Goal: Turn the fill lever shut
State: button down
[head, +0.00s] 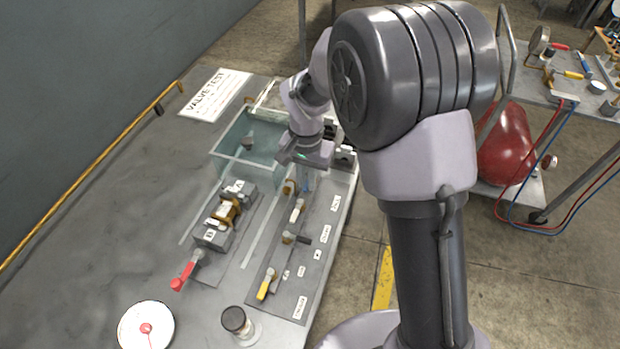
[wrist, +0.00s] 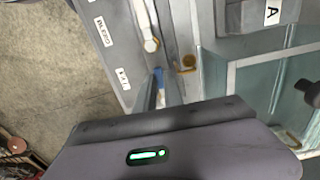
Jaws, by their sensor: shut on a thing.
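A blue lever (head: 307,182) stands at the far end of the valve row on the bench panel, with a small label (wrist: 123,78) beside it that seems to read FILL. My gripper (head: 305,168) is down over this lever and shut on it. In the wrist view only a strip of the blue lever (wrist: 158,82) shows; the gripper body hides the rest, including most of the fingers. The lever's exact angle is hard to tell. A brass fitting (head: 289,187) sits just left of it.
A white lever (head: 297,210), a black lever (head: 303,239) and a yellow lever (head: 264,287) follow toward the near end. A glass tank (head: 233,160) stands close left of my gripper. A red-handled clamped valve (head: 184,275), jar (head: 237,321) and gauge (head: 146,328) lie nearer.

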jog(key=c, duration=1.5)
grip_release()
jog(key=shift+o, duration=0.2)
